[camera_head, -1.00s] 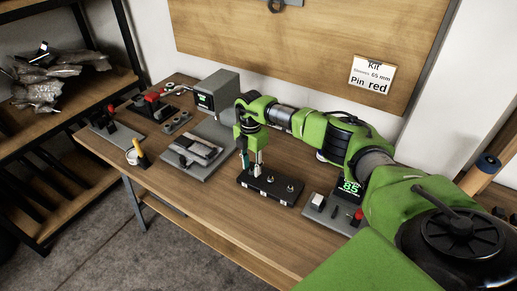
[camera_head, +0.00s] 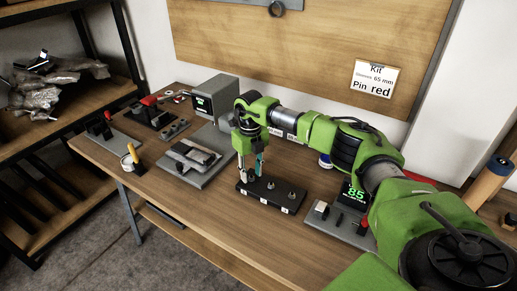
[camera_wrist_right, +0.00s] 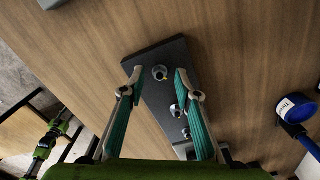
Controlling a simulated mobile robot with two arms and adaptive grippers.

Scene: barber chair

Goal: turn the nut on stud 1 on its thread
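A black block (camera_head: 275,195) with a row of upright studs and small white labels stands on the bench. The labels are too small to read. My right gripper (camera_wrist_right: 159,84) is over the block's left end in the head view, pointing down. In the right wrist view its two teal-padded fingers are apart, one each side of the end stud with its nut (camera_wrist_right: 160,72). No contact shows. The middle stud (camera_wrist_right: 175,110) and the far stud (camera_wrist_right: 187,132) stand further along the block. A green and black part, possibly my left arm, shows at the wrist view's lower left; its fingers cannot be made out.
A grey fixture (camera_head: 194,160) lies left of the block, with a grey display box (camera_head: 213,97) behind. A grey tray (camera_head: 337,222) and a display reading 85 (camera_head: 356,193) are to the right. A blue-ringed item (camera_wrist_right: 296,108) lies nearby. The bench front is clear.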

